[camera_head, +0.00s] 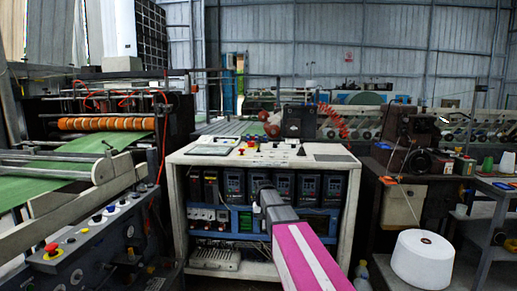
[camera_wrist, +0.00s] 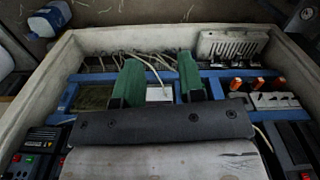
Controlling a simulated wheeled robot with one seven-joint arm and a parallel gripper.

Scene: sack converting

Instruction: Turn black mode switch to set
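Several dark knobs and buttons sit on the left control panel (camera_head: 85,245), among them a black knob (camera_head: 96,218). The white console (camera_head: 262,158) ahead has small controls on its top, including a red button (camera_head: 250,144). I cannot tell which control is the black mode switch; no label is readable. My gripper (camera_wrist: 160,78) shows two green fingers in the wrist view, spread apart with nothing held between them. It is in front of the console's open front, over a blue rail (camera_wrist: 218,80) and loose wires.
Several dark drive units (camera_head: 233,186) fill the console's upper bay, and a pale vented box (camera_head: 215,257) lies at its bottom. A white thread cone (camera_head: 422,258) stands to the right. A machine with orange rollers (camera_head: 107,124) is at the left.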

